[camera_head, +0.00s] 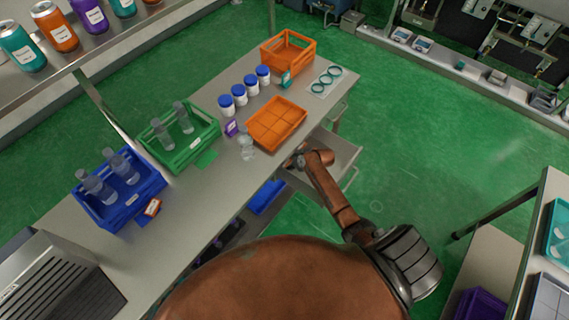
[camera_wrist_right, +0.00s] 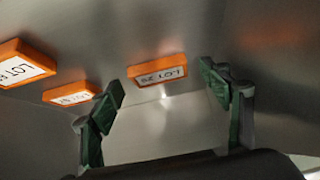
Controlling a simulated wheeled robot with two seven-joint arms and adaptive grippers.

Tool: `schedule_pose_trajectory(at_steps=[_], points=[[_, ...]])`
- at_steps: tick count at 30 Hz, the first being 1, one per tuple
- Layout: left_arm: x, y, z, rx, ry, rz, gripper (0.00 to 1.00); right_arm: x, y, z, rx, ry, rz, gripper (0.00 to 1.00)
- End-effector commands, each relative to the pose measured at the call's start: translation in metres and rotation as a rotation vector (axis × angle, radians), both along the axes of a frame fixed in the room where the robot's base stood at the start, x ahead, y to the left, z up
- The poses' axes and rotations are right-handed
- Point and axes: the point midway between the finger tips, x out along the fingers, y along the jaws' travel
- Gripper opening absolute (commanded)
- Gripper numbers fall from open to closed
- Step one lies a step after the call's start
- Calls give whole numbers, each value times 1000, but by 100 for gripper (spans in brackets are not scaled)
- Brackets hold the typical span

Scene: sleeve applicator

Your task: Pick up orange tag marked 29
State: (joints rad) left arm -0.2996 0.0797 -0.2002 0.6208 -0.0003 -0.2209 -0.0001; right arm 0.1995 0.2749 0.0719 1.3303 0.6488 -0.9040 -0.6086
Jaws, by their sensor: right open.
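In the right wrist view, an orange tag (camera_wrist_right: 157,72) with a white face lies on the grey metal surface, between and beyond my open fingers. Its print is upside down and looks like LOT with a number that may be 29. My right gripper (camera_wrist_right: 165,95) is open and empty, its green-padded fingers on either side of that tag and apart from it. A second orange tag (camera_wrist_right: 70,94) lies to the left, beside the left finger. A third orange tag (camera_wrist_right: 22,64) is cut off at the left edge. In the head view my right arm reaches into an open drawer (camera_head: 338,152). My left gripper is not in view.
The bench (camera_head: 215,180) holds a blue crate (camera_head: 125,205), a green crate (camera_head: 185,150), an orange divided tray (camera_head: 275,124) and white bottles with blue lids (camera_head: 239,94). The drawer walls stand close around my right gripper.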

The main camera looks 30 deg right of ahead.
Motion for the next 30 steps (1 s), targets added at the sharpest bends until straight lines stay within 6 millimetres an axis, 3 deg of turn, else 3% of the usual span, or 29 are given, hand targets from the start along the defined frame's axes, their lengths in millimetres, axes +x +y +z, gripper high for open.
schedule_pose_trajectory(at_steps=[7, 25, 30], points=[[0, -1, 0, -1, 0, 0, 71, 1, 0, -1, 0, 0, 0, 71], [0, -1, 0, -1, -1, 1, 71, 1, 0, -1, -1, 1, -1, 30], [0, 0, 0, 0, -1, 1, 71, 1, 0, -1, -1, 1, -1, 30]])
